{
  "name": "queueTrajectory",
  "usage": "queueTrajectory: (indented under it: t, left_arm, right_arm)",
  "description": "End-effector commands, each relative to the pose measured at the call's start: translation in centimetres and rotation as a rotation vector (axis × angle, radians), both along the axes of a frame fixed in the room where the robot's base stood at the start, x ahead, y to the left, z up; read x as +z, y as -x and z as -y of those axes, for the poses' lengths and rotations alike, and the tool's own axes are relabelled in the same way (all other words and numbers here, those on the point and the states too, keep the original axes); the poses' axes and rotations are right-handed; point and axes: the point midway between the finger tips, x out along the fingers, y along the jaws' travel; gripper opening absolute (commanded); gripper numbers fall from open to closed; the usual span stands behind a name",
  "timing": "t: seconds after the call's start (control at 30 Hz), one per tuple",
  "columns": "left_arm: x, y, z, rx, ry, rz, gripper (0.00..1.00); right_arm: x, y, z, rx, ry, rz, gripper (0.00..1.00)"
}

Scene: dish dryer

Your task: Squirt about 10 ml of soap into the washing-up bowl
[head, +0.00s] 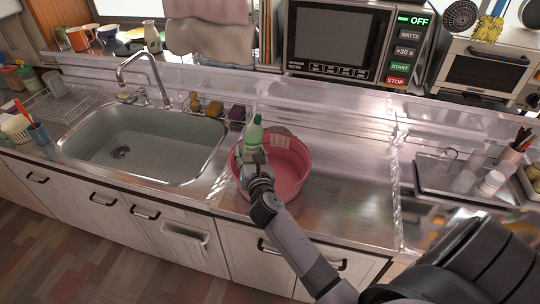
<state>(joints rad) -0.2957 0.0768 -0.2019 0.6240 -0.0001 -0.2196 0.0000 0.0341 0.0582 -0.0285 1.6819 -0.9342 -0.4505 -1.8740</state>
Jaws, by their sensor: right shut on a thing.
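A pink washing-up bowl (291,178) stands on the steel counter just right of the sink. I cannot tell whether any soap is in the bowl. My left gripper is not in view.
The empty sink (145,143) with its tap (145,75) is to the left. A caddy with sponges (214,109) stands behind it. A tray with cups and jars (450,175) is at the right. The counter right of the bowl (350,185) is clear.

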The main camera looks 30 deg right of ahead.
Motion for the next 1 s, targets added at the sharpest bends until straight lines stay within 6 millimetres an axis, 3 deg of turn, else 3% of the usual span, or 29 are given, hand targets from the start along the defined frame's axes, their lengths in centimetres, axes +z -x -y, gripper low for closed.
queueTrajectory:
  t: [0.1, 0.4, 1.0]
  left_arm:
    - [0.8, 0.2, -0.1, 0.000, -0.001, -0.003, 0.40]
    - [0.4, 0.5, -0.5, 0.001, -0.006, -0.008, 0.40]
    - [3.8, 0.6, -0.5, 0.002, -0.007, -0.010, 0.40]
  right_arm:
    - [0.4, 0.0, -0.2, 0.001, -0.061, 0.000, 0.10]
    - [-1.4, 0.0, -0.4, 0.000, -0.210, 0.000, 0.10]
    - [0.3, 0.0, -1.3, 0.000, -0.503, -0.001, 0.10]
